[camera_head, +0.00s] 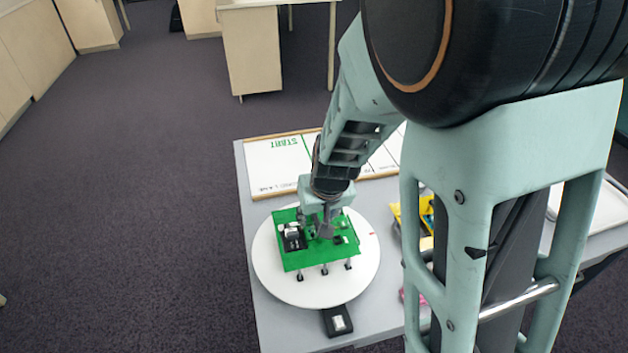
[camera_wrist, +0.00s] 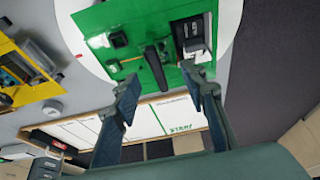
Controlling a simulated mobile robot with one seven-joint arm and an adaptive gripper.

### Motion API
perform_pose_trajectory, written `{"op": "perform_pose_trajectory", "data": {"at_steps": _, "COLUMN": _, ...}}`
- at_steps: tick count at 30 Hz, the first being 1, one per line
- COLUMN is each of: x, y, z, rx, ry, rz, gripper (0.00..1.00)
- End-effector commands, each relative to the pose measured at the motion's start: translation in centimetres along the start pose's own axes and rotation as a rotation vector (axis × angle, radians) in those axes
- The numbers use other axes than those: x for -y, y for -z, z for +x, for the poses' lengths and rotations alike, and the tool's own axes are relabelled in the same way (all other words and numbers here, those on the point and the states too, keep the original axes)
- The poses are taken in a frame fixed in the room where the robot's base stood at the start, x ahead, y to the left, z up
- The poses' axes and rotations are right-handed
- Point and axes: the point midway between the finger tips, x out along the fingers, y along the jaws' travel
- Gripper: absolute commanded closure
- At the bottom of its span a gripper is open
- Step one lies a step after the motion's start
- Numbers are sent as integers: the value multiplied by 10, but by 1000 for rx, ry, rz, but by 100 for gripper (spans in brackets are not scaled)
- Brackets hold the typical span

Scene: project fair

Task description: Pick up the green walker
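The green walker (camera_head: 308,256) is a flat green board on several short legs, standing on a white round disc (camera_head: 283,289). Its board carries black parts and an upright dark bar; in the wrist view it (camera_wrist: 150,22) fills the upper middle. My gripper (camera_head: 325,232) is right over the board, pointing down. In the wrist view my gripper (camera_wrist: 160,78) is open, with one finger on each side of the dark bar (camera_wrist: 155,66). I see gaps beside the bar; whether the fingertips touch the board is unclear.
A small black device (camera_head: 338,321) lies by the disc at the table's (camera_head: 279,332) front. A yellow build (camera_wrist: 28,85) stands to the right in the head view, partly behind my arm. A white START board (camera_head: 272,166) lies at the back. Carpet is clear on the left.

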Motion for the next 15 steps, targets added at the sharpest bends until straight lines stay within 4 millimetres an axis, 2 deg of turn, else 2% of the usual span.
{"op": "perform_pose_trajectory", "data": {"at_steps": 4, "x": 0, "y": -1, "z": 13, "rx": 0, "ry": 0, "rz": 1, "gripper": 61}}
{"op": "perform_pose_trajectory", "data": {"at_steps": 12, "x": -2, "y": -3, "z": 52, "rx": 1, "ry": -1, "rz": 1, "gripper": 61}}
{"op": "perform_pose_trajectory", "data": {"at_steps": 15, "x": -2, "y": -2, "z": 56, "rx": -1, "ry": 0, "rz": 2, "gripper": 61}}
